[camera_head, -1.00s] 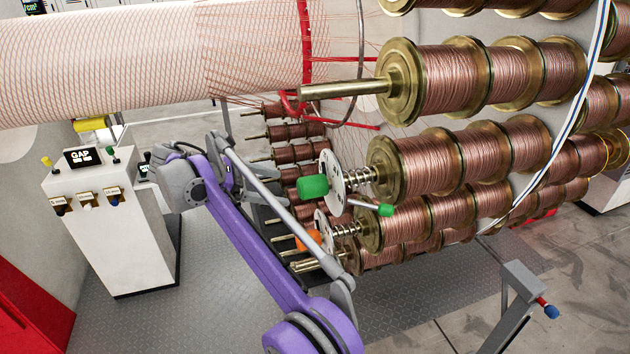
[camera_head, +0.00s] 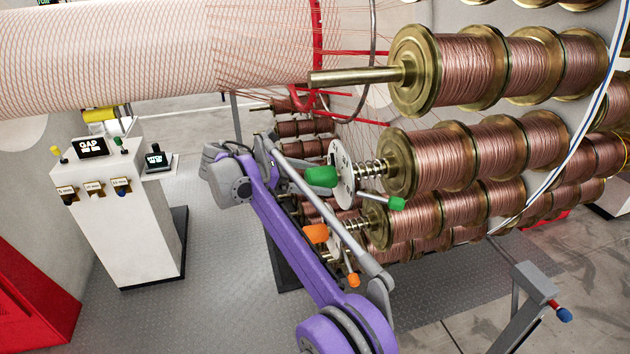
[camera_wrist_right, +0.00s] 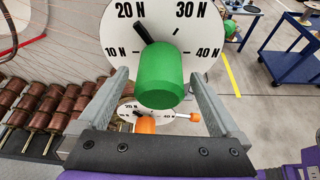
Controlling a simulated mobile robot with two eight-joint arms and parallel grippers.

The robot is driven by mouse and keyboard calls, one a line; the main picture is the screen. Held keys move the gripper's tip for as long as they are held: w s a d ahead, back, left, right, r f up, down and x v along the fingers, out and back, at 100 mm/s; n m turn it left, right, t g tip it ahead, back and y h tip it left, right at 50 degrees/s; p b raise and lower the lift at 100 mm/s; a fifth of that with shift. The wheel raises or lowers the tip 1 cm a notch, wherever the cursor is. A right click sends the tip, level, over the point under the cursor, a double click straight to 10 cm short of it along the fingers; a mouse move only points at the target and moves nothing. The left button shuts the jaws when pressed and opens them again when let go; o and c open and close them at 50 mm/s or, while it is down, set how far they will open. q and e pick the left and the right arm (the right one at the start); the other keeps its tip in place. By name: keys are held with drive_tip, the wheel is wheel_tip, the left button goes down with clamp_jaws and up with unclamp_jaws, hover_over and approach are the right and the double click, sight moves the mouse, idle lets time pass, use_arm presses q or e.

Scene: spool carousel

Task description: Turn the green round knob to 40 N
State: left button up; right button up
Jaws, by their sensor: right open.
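The green round knob (camera_head: 322,177) sticks out from a white dial disc (camera_head: 343,170) on a spring shaft, in front of a copper spool. In the right wrist view the knob (camera_wrist_right: 160,75) is seen close up, before a scale marked 10 N to 40 N. A black pointer (camera_wrist_right: 140,33) beside it points near 20 N. My right gripper (camera_wrist_right: 158,76) is open, with one finger on each side of the knob in that view; I cannot tell whether they touch it. In the head view its fingers are hard to make out. My left gripper is not in view.
An orange knob (camera_head: 316,233) with its own dial sits just below. A green-tipped handle (camera_head: 397,203) juts out beside the upper dial. A bare spindle (camera_head: 355,76) and rows of spools crowd above and right. A white control box (camera_head: 125,215) stands left.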

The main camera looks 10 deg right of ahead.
drive_tip(key=shift+d, duration=0.15)
drive_tip(key=c, duration=1.4)
drive_tip(key=shift+o, duration=0.2)
